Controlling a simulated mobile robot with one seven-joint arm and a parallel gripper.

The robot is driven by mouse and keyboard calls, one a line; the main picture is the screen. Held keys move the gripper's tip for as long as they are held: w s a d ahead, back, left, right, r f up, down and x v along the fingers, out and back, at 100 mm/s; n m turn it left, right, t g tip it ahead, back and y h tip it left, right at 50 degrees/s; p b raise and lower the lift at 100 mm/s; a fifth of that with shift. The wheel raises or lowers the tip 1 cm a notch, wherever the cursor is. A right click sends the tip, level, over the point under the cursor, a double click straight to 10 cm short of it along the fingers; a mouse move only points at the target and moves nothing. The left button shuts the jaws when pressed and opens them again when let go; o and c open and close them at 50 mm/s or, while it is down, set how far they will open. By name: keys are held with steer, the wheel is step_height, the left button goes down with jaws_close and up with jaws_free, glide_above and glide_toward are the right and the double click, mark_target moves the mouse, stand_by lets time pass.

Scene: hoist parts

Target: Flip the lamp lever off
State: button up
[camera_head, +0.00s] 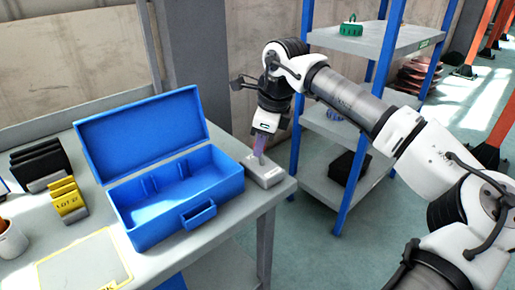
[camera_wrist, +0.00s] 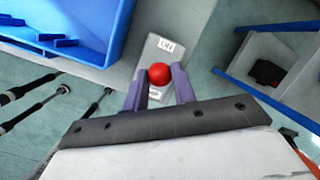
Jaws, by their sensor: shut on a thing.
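A small grey lever box (camera_head: 266,174) sits on the right corner of the workbench. It also shows in the wrist view (camera_wrist: 150,56), with an "ON" label (camera_wrist: 166,45) at its far end and a second label, too small to read, at its near end. The lever's red ball knob (camera_wrist: 159,73) lies between the purple fingers of my gripper (camera_wrist: 160,78), nearer the unread label than the "ON" label. My gripper (camera_head: 258,156) points down over the box and is shut on the knob. The lever's shaft is hidden beneath the knob.
An open blue toolbox (camera_head: 150,240) stands just left of the lever box. Black and yellow holders (camera_head: 68,199) and a cup (camera_head: 10,240) are farther left on the workbench (camera_head: 85,262). A blue-posted shelf (camera_head: 325,187) stands to the right, behind my arm.

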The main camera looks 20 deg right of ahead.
mark_target(262, 157)
steer(key=s+t+b, duration=0.1)
steer(key=b, duration=0.2)
steer(key=s+f+t+y+b, duration=0.1)
steer(key=t+b, duration=0.1)
steer(key=b, duration=0.1)
steer(key=s+d+t+b, duration=0.1)
steer(key=t+b, duration=0.1)
steer(key=b, duration=0.1)
steer(key=shift+s+d+f+y, duration=0.1)
steer(key=shift+f+y, duration=0.1)
steer(key=shift+y, duration=0.2)
steer(key=shift+s+d+r+t+y+b, duration=0.1)
steer(key=shift+s+t+y+b, duration=0.2)
steer(key=shift+t+b, duration=0.5)
steer(key=o, duration=1)
steer(key=p+v, duration=0.1)
steer(key=v, duration=1.3)
steer(key=shift+w+r, duration=0.1)
